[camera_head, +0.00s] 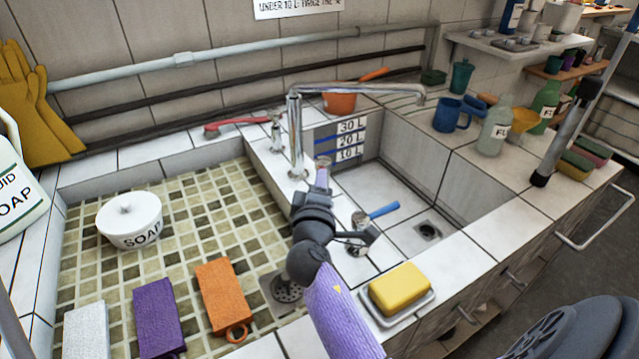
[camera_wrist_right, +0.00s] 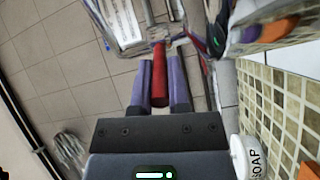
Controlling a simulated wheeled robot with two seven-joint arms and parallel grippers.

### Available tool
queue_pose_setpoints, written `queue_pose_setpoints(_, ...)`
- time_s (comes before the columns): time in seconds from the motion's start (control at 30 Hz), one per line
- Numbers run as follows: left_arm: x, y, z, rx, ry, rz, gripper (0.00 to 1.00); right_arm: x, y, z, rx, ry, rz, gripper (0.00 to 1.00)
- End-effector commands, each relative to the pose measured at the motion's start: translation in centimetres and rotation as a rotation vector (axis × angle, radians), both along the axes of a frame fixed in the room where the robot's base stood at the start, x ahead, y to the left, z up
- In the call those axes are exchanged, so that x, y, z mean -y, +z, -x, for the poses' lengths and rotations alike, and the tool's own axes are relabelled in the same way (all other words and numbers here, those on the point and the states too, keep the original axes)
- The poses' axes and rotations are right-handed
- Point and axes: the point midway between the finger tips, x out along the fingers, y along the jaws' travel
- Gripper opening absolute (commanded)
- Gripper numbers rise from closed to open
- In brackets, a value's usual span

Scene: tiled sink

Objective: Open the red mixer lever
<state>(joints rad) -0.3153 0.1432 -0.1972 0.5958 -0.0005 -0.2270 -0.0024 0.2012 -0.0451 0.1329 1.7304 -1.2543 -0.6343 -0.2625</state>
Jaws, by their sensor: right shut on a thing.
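In the wrist view, the red lever (camera_wrist_right: 159,85) runs lengthwise between the two purple fingers of my right gripper (camera_wrist_right: 159,66), which is shut on it. In the head view, my right gripper (camera_head: 321,180) is just in front of the chrome spout's base, with a small grey cap (camera_head: 323,160) at its fingertips. My gripper hides the gripped lever there. Another red handle (camera_head: 235,122) lies to the left of a chrome valve behind the spout (camera_head: 296,125). A blue lever (camera_head: 384,210) points right from a valve nearer the front. My left gripper is out of view.
A white soap pot (camera_head: 130,220) stands on the mosaic at left, with several sponges in front. A yellow soap bar (camera_head: 400,288) lies on a dish beside my right forearm. The white basin (camera_head: 405,235) is open at right. Bottles and a blue mug (camera_head: 452,115) stand farther right.

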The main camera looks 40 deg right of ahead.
Motion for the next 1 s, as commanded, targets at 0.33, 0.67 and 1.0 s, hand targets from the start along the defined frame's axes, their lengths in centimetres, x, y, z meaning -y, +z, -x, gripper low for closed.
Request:
queue_pose_setpoints(0.33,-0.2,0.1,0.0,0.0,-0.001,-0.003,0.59,0.0,-0.2,0.0,-0.004,0.002,-0.002,0.0)
queue_pose_setpoints(0.67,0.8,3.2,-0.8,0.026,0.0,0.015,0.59,1.4,0.0,1.1,-0.006,0.27,-0.001,0.0)
queue_pose_setpoints(1.0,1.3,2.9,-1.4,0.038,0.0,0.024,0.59,1.4,-0.2,1.0,-0.004,0.276,-0.003,0.35)
